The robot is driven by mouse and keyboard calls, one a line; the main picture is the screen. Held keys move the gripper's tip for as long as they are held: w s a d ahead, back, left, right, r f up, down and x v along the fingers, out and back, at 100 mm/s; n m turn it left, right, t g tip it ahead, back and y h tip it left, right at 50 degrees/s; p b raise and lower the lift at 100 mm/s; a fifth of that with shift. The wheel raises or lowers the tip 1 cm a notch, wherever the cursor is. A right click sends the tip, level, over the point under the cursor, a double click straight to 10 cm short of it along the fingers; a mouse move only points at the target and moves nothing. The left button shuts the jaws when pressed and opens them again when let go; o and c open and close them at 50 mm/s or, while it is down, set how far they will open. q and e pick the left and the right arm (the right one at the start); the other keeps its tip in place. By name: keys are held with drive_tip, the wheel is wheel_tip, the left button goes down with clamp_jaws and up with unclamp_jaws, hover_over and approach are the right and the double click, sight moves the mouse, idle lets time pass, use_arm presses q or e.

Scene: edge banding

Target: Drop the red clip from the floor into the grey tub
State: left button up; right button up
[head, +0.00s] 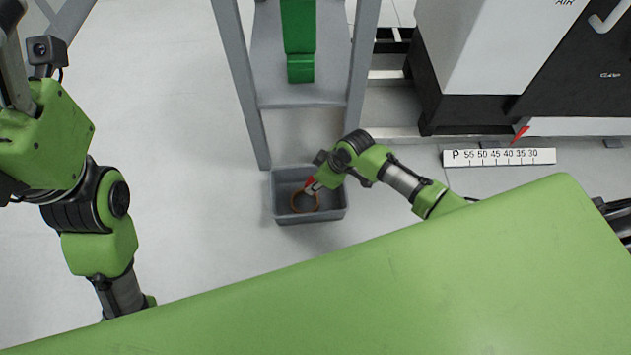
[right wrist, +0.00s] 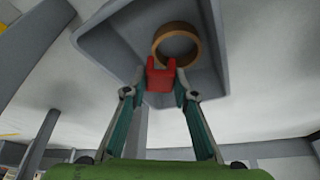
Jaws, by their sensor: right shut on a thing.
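The red clip (right wrist: 160,77) is pinched between the fingertips of my right gripper (right wrist: 160,92) in the right wrist view. In the head view the clip (head: 309,181) shows as a small red spot at the tip of my right gripper (head: 313,187), over the grey tub. The grey tub (head: 336,214) stands on the floor; its wall also shows in the right wrist view (right wrist: 105,50). My left gripper (head: 14,75) is at the upper left edge, partly cut off; its fingers are not clear.
A brown ring (head: 293,203) lies in the tub. A grey frame (head: 242,90) with a green part (head: 299,40) stands behind it. A white machine (head: 470,50) with a scale strip (head: 499,157) is at the right. Floor left of the tub is clear.

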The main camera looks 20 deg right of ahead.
drive_tip(key=shift+f, duration=0.15)
drive_tip(key=o, duration=0.9)
drive_tip(key=shift+c, duration=0.2)
drive_tip(key=v, duration=1.2)
